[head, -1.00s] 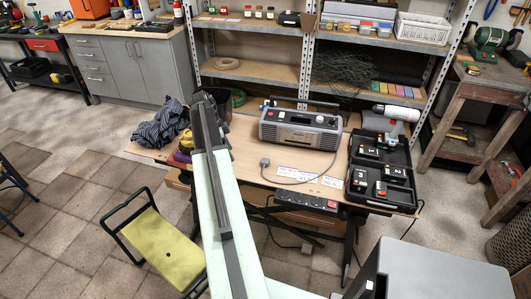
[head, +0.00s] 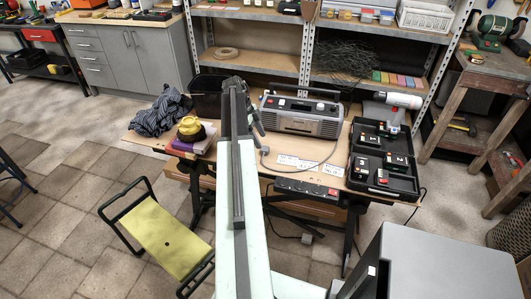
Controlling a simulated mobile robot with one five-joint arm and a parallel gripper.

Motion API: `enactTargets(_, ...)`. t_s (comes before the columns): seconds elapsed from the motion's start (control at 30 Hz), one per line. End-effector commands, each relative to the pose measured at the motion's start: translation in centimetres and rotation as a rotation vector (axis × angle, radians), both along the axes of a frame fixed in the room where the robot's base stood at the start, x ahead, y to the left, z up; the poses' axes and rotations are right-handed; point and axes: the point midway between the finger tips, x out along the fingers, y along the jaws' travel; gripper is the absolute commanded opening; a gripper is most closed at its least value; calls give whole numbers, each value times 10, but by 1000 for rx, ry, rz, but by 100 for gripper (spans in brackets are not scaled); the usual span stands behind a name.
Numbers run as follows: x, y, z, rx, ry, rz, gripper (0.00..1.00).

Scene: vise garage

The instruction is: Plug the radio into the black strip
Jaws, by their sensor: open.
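The grey radio (head: 301,123) stands on the wooden workbench, handle up. Its grey cord (head: 318,161) loops over the bench top, and the plug (head: 265,151) lies loose near the front edge, left of the white labels. The black strip (head: 307,189) runs along the bench's front edge below the labels, with a red switch at its right end. My gripper (head: 257,124) is partly hidden behind my arm. It is open, just left of the radio and above and behind the plug, apart from it.
A yellow-seated stool (head: 157,236) stands in front.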

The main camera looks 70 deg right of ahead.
Motion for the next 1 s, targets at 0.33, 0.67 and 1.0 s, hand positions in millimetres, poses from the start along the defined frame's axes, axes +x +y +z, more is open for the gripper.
enactTargets(0.33,-9,-2,-31,0,0,-1,59)
enactTargets(0.67,-19,-4,-48,0,0,0,59)
enactTargets(1.0,-19,-4,-48,1,0,-1,15)
